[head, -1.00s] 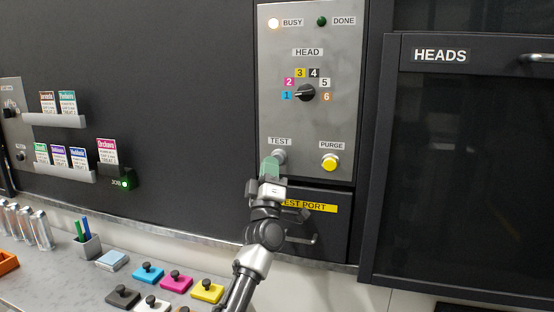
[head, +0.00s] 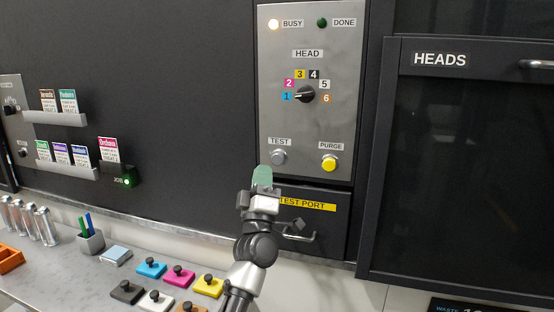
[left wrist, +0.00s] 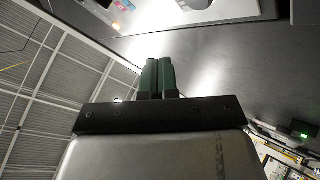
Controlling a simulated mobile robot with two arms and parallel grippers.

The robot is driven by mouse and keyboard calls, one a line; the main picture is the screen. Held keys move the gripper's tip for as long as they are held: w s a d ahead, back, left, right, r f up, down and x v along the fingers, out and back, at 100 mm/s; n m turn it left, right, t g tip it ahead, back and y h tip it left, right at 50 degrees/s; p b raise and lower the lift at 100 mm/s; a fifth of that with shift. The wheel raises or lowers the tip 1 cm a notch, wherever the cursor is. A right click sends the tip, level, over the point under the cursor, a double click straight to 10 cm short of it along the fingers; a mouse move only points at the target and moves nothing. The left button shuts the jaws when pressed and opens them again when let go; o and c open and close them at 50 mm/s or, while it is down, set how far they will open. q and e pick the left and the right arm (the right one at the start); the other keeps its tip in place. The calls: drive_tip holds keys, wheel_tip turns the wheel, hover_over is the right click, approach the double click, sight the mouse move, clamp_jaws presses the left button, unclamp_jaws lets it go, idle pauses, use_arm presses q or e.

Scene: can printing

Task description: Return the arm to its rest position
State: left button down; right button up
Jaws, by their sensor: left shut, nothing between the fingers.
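My left gripper (head: 262,178) stands upright in front of the grey control panel (head: 310,120), just below and left of the grey TEST button (head: 278,157). Its green fingers are shut with nothing between them. In the left wrist view the two green fingers (left wrist: 157,76) lie side by side, pointing toward the panel wall. The TEST button is fully in sight, apart from the fingertips. The BUSY lamp (head: 274,23) is lit and the DONE lamp (head: 322,22) is dark. My right gripper is not in view.
The TEST PORT drawer (head: 330,228) with its handle is right behind my arm. Coloured pads with knobs, such as the magenta one (head: 178,275), lie on the counter (head: 60,275) at lower left. The dark HEADS cabinet (head: 470,170) stands at right.

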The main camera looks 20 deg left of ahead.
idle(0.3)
use_arm(q)
wheel_tip(320, 180, down, 38)
drive_tip(key=s+d+m+g+h, duration=0.2)
drive_tip(key=m+g+h, duration=0.4)
drive_tip(key=m+g, duration=0.3)
drive_tip(key=s+f+m+g+b, duration=0.1)
drive_tip(key=s+f+g, duration=0.1)
drive_tip(key=s+f, duration=0.5)
drive_tip(key=s+f+m+g, duration=0.1)
drive_tip(key=s+f+g, duration=0.15)
drive_tip(key=f, duration=0.75)
drive_tip(key=s+a+f+m+g, duration=0.1)
drive_tip(key=s+f+m+g, duration=0.3)
drive_tip(key=s+f, duration=1.4)
drive_tip(key=s+a+f+g, duration=0.1)
drive_tip(key=s+f+g, duration=0.1)
drive_tip(key=s, duration=0.8)
drive_tip(key=s+a+f+m+g+y+b, duration=0.1)
drive_tip(key=s+f+g, duration=0.2)
drive_tip(key=s, duration=0.6)
drive_tip(key=s+a+f+g, duration=0.2)
drive_tip(key=s+f+g, duration=0.1)
drive_tip(key=s, duration=0.7)
drive_tip(key=shift+s+f+m, duration=0.15)
drive_tip(key=shift+s+m, duration=0.15)
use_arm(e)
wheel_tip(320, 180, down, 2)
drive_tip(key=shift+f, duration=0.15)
